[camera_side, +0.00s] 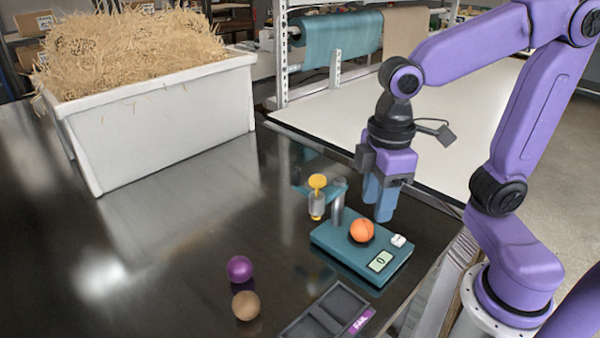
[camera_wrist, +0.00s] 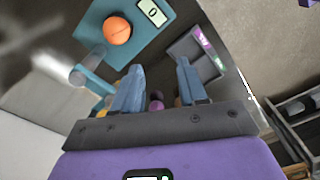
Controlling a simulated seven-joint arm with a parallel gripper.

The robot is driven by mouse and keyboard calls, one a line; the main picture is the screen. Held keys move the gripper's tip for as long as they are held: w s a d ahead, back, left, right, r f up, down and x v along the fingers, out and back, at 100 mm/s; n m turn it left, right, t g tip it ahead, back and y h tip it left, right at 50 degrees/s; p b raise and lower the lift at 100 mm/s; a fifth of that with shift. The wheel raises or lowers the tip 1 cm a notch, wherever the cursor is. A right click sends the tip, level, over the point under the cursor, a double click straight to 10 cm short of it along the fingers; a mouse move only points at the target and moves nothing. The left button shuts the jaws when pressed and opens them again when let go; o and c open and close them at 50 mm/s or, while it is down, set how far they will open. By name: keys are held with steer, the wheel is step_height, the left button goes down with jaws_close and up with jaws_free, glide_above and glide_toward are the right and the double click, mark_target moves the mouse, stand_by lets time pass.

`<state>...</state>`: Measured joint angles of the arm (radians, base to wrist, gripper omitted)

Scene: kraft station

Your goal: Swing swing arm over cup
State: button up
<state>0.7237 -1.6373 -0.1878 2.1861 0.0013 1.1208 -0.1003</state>
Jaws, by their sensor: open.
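A teal tester base (camera_side: 335,252) stands on the dark table with an orange ball (camera_side: 361,230) resting on it; the cup is hidden beneath the ball. A grey post (camera_side: 338,202) rises at its back left. The swing arm is teal and lies off to the left of the ball, with a yellow-topped plunger (camera_side: 317,183) near it; the ball has nothing above it. In the wrist view the orange ball (camera_wrist: 117,30) is at the top. My gripper (camera_side: 378,212) is open with blue fingers pointing down, behind and right of the post, apart from the ball; it also shows in the wrist view (camera_wrist: 158,68).
A purple ball (camera_side: 239,269) and a brown ball (camera_side: 245,305) sit on the table front left. A dark tray marked FAIL (camera_side: 362,322) lies at the front. A white straw-filled crate (camera_side: 165,125) stands at the back left. The table between crate and tester is clear.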

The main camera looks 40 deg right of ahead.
steer(key=w+a+r+m, duration=0.1)
steer(key=w+a+r, duration=0.1)
steer(key=w+r, duration=0.65)
step_height(320, 180, up, 5)
steer(key=m, duration=0.2)
glide_above(297, 168)
step_height(297, 168, down, 17)
steer(key=shift+a+f, duration=0.1)
jaws_close()
